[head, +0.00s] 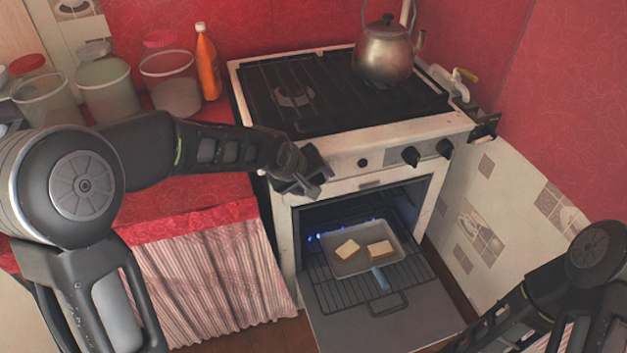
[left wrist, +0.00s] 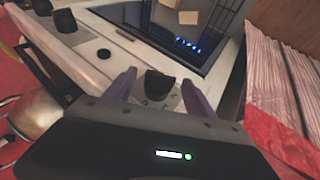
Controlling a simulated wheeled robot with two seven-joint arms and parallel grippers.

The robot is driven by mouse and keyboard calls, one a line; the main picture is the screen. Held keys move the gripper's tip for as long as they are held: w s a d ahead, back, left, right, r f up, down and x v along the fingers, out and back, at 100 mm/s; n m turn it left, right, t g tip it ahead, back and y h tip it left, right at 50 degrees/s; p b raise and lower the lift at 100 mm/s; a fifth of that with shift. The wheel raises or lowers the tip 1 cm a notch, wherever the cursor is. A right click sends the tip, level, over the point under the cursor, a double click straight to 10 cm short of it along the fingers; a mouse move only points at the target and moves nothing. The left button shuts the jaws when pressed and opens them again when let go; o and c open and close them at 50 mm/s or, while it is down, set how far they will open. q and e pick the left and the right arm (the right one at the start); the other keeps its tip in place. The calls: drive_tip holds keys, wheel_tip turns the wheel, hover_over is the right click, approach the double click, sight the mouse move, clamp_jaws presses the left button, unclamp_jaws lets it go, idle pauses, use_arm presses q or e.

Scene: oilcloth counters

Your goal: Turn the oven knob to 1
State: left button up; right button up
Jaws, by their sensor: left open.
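The oven knob (left wrist: 160,84) is black and sits on a pale dial with small marks on the stove's white front panel. In the left wrist view it stands between the two fingers of my left gripper (left wrist: 159,93), which is open around it. I see no clear contact, and I cannot read which mark the knob points to. In the head view my left gripper (head: 310,178) is at the left end of the panel and hides this knob. Only part of my right arm shows at the lower right; its gripper is out of view.
The oven door (head: 385,320) hangs open, with blue flames inside and a tray (head: 352,266) holding two bread slices. Other black knobs (head: 411,156) lie right along the panel. A kettle (head: 385,52) stands on the stove top. Jars and an orange bottle (head: 207,65) stand left.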

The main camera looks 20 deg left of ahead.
use_arm(q)
drive_tip(key=shift+w+f, duration=0.1)
drive_tip(key=shift+f, duration=0.05)
drive_tip(key=shift+c, duration=0.3)
drive_tip(key=c, duration=1.3)
